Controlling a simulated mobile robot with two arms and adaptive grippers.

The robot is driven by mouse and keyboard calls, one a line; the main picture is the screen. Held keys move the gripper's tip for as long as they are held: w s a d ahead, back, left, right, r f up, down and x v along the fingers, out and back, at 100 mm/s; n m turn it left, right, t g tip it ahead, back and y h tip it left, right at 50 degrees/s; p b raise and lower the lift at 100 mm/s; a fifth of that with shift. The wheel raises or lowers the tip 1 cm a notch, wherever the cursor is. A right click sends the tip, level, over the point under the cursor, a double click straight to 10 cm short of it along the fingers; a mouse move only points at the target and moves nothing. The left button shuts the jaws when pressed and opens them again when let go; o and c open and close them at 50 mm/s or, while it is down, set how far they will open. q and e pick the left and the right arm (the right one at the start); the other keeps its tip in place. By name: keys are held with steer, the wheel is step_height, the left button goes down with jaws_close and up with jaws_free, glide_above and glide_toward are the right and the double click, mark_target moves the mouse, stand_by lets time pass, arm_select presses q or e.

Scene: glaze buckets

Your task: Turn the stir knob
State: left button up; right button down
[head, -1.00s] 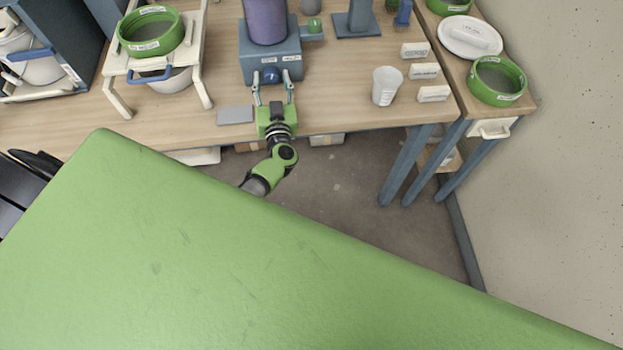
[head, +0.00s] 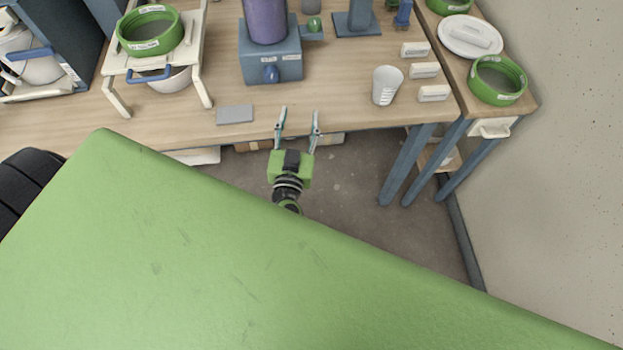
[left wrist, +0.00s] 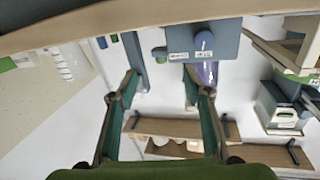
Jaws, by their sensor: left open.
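The knob also shows in the left wrist view (left wrist: 204,40), upper right of centre. My left gripper (head: 298,112) is open and empty, in front of the table's front edge. It is apart from the knob, nearer to me and a little to the right of it. In the left wrist view its two fingers (left wrist: 160,84) are spread, with nothing between them. My right gripper is not in view.
A grey plate (head: 234,114) lies near the table's (head: 345,112) front edge. A white cup (head: 386,86) and white labels stand to the right. A white stand (head: 116,98) with a green-rimmed sieve (head: 150,30) is at the left. The tabletop directly before the knob is clear.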

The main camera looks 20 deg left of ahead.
arm_select(q)
steer(key=s+d+f+m+g+h, duration=0.1)
steer(key=s+d+f+g+h, duration=0.1)
steer(key=f, duration=0.6)
steer(key=s+d+f+m+g+h+p, duration=0.1)
steer(key=s+d+f+m+g+h, duration=0.1)
steer(key=s+f, duration=0.3)
steer(key=s+d+f+m+g+h, duration=0.1)
steer(key=s+d+f+g+h, duration=0.1)
steer(key=f, duration=0.9)
steer(key=shift+s+d+f+m+h+p, duration=0.4)
steer(key=shift+s+d+h, duration=0.1)
steer(key=shift+s+d, duration=0.55)
steer(key=shift+w+d, duration=0.1)
steer(key=shift+d, duration=0.05)
